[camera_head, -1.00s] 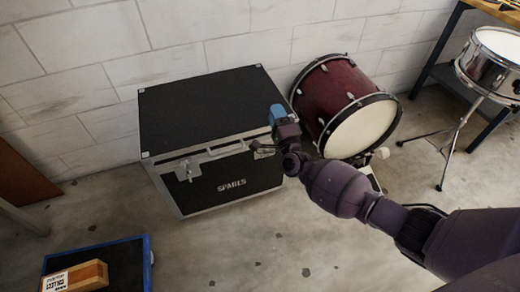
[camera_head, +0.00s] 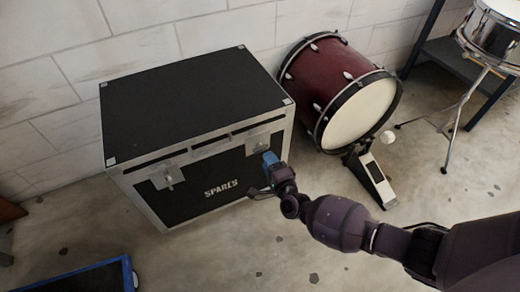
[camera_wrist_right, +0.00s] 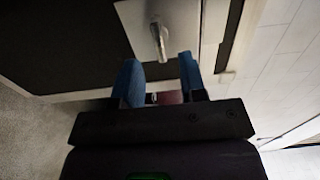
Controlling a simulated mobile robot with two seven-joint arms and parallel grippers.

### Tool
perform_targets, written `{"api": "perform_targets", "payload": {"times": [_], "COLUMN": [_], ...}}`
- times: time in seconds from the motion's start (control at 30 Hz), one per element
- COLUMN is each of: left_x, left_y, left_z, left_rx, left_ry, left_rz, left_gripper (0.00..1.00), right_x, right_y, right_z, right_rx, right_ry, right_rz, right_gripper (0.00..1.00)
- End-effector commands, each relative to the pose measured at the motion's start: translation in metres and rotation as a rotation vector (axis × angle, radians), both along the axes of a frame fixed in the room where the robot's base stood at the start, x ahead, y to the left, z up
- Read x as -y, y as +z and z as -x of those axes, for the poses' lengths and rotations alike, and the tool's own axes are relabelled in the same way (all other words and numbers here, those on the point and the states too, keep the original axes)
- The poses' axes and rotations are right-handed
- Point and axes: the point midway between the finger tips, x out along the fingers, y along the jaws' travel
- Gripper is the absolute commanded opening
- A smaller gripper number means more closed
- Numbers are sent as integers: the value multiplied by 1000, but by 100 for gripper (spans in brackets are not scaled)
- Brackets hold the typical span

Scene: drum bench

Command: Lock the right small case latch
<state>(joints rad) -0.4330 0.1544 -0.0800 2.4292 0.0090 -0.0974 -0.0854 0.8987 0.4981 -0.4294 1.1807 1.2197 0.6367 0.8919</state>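The black case marked SPARES (camera_head: 190,95) stands against the wall with its lid down. Its right latch (camera_head: 258,142) is a metal plate on the front face, partly hidden by my gripper. My right gripper (camera_head: 269,158), with blue fingers, is in front of this latch. In the right wrist view the latch's metal handle (camera_wrist_right: 158,40) sticks out from its plate just beyond the fingertips. The fingers (camera_wrist_right: 160,72) are apart, with the handle's end close to the gap between them; contact cannot be told. The left latch (camera_head: 167,177) shows on the front face. My left gripper is out of view.
A dark red bass drum (camera_head: 322,85) with a pedal (camera_head: 378,180) stands right of the case, close to my arm. A snare drum on a stand (camera_head: 492,38) is at the far right. A blue-edged tray (camera_head: 85,277) lies at the lower left.

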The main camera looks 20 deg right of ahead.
Motion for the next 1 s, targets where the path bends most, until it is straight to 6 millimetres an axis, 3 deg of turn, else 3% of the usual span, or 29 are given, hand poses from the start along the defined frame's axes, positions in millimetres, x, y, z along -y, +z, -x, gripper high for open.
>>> {"api": "perform_targets", "payload": {"times": [0.2,0.4,0.83,1.0], "left_x": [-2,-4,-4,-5], "left_y": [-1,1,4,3], "left_z": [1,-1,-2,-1], "left_rx": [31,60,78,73], "left_ry": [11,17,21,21], "left_rz": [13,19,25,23], "left_gripper": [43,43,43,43], "right_x": [-1,-2,-2,-2], "right_y": [-4,-3,-1,-1], "right_z": [-33,-52,-60,-60], "right_rx": [-4,-4,-1,-2], "right_ry": [1,1,0,0], "right_rz": [1,1,1,1], "right_gripper": [38,38,38,14]}}
